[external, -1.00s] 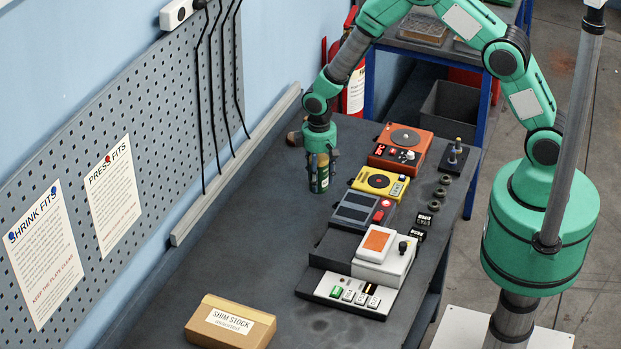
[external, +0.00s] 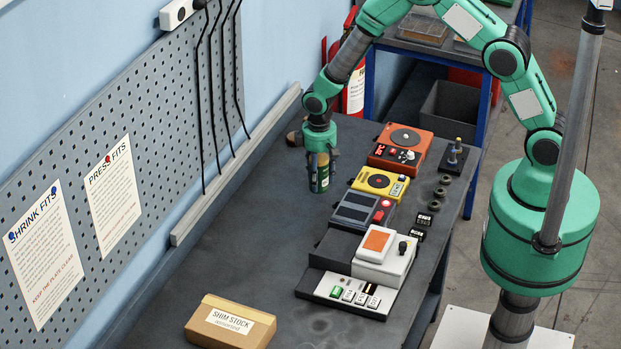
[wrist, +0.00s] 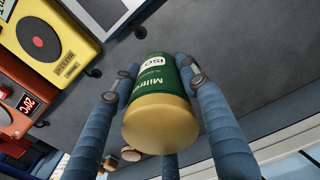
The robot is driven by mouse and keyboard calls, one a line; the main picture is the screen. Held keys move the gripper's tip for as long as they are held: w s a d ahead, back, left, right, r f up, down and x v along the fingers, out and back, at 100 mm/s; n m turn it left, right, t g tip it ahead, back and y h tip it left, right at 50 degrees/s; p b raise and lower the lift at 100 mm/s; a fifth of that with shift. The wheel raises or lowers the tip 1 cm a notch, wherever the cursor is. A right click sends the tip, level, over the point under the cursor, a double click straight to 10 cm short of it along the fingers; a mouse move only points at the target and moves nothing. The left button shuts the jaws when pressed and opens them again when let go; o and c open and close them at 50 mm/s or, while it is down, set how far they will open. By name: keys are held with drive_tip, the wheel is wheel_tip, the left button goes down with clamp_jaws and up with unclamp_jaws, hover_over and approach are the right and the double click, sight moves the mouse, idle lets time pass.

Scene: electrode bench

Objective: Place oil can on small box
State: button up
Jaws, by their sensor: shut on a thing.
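The oil can (external: 319,176) is a small green cylinder with a gold end and a pale label band. It stands upright at the far part of the bench, under my gripper (external: 320,155). The can also shows in the wrist view (wrist: 160,120), where the blue fingers of my gripper (wrist: 158,76) press on its sides. My gripper is shut on the can. I cannot tell whether the can touches the bench. The small box, a brown cardboard one labelled "SHIM STOCK" (external: 231,323), lies at the near left of the bench, well away from my gripper.
Right of the can stand an orange device (external: 400,146), a yellow device (external: 380,182), a dark panelled unit (external: 356,209) and a white device with an orange plate (external: 385,262). A pegboard wall (external: 130,130) runs along the left. The bench between can and box is clear.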

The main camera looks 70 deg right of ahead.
sight(319, 157)
wheel_tip(319, 157, up, 11)
drive_tip(key=shift+f, duration=0.15)
drive_tip(key=shift+a+r, duration=0.25)
drive_tip(key=shift+a, duration=0.3)
drive_tip(key=s+a+p, duration=0.1)
drive_tip(key=s+a, duration=0.2)
drive_tip(key=a, duration=1.1)
drive_tip(key=s+a+p, duration=0.1)
drive_tip(key=s+a, duration=0.2)
drive_tip(key=a, duration=1.1)
drive_tip(key=s+a, duration=0.6)
drive_tip(key=a, duration=0.3)
drive_tip(key=s+a, duration=0.6)
drive_tip(key=a, duration=0.3)
drive_tip(key=shift+n, duration=0.4)
drive_tip(key=f, duration=0.5)
drive_tip(key=shift+w+d, duration=0.1)
drive_tip(key=shift+d, duration=0.2)
drive_tip(key=shift+a, duration=0.1)
drive_tip(key=w+a+p, duration=0.1)
drive_tip(key=w+a, duration=0.2)
drive_tip(key=w, duration=0.1)
drive_tip(key=w+a+f+p, duration=0.1)
drive_tip(key=w+a, duration=0.3)
drive_tip(key=w+a+p, duration=0.1)
drive_tip(key=w+a, duration=0.2)
drive_tip(key=shift+w+a+f, duration=0.3)
drive_tip(key=shift+w, duration=0.1)
